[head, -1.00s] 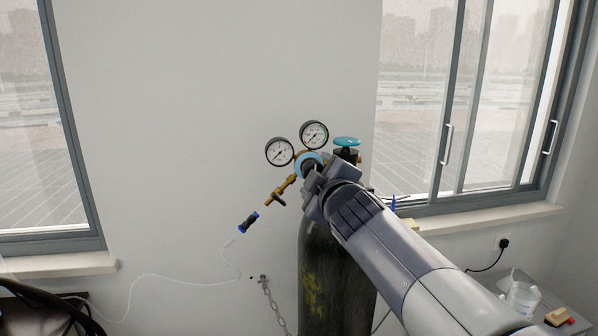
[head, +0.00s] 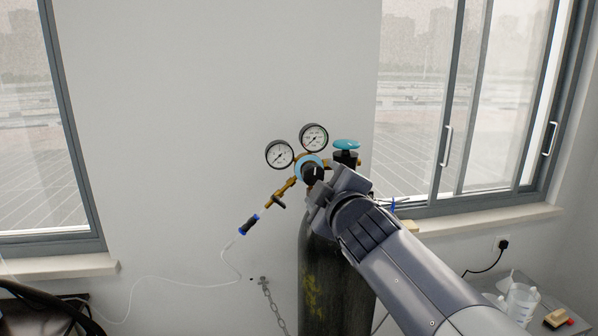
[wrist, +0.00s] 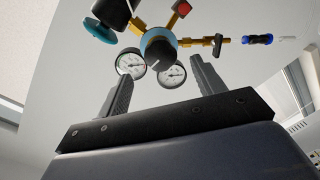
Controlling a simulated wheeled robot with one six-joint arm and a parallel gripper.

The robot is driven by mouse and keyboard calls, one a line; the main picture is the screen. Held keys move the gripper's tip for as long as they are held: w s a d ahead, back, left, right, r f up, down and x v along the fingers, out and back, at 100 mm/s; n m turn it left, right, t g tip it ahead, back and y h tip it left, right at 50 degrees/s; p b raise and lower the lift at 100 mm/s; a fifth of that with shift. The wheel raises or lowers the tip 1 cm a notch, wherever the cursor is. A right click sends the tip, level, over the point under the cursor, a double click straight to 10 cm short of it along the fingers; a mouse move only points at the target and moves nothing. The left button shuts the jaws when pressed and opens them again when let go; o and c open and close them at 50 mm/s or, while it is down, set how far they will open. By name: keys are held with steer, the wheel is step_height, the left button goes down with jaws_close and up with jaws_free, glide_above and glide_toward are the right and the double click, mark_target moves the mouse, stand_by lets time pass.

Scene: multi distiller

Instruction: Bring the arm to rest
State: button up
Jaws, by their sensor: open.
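My gripper (head: 322,190) is in front of the top of a dark gas cylinder (head: 318,275), just below and to the right of its regulator knob (head: 313,173). In the wrist view my gripper (wrist: 162,88) is open, its two fingers spread with nothing between them. The regulator has two round gauges (head: 280,154) (head: 314,137) and a blue ring around the black knob. A teal valve handwheel (head: 346,144) is at its right. In the wrist view the regulator's blue ring (wrist: 158,40) lies beyond the fingertips. The fingers look apart from the knob.
A brass outlet with a blue-black connector (head: 249,223) and thin white tube runs to the lower left. A chain (head: 270,300) hangs from the wall beside the cylinder. Windows flank the wall. A small table with bottles (head: 522,300) stands at the lower right.

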mark_target(315, 175)
steer(key=x, duration=0.5)
steer(key=shift+w+a+f+b, duration=0.1)
steer(key=shift+w+b, duration=0.15)
steer(key=shift+b, duration=0.05)
steer(key=shift+m+p, duration=0.35)
steer(key=shift+m, duration=0.25)
steer(key=shift+s+m+p, duration=0.1)
steer(key=shift+m+p, duration=0.25)
steer(key=shift+m, duration=0.85)
steer(key=m+p, duration=0.1)
steer(key=m, duration=0.2)
steer(key=shift+y, duration=0.4)
steer(key=m+p, duration=0.3)
steer(key=m, duration=0.3)
steer(key=shift+t, duration=0.3)
steer(key=shift+b+v, duration=0.3)
steer(key=shift+v, duration=1.05)
steer(key=shift+f, duration=0.15)
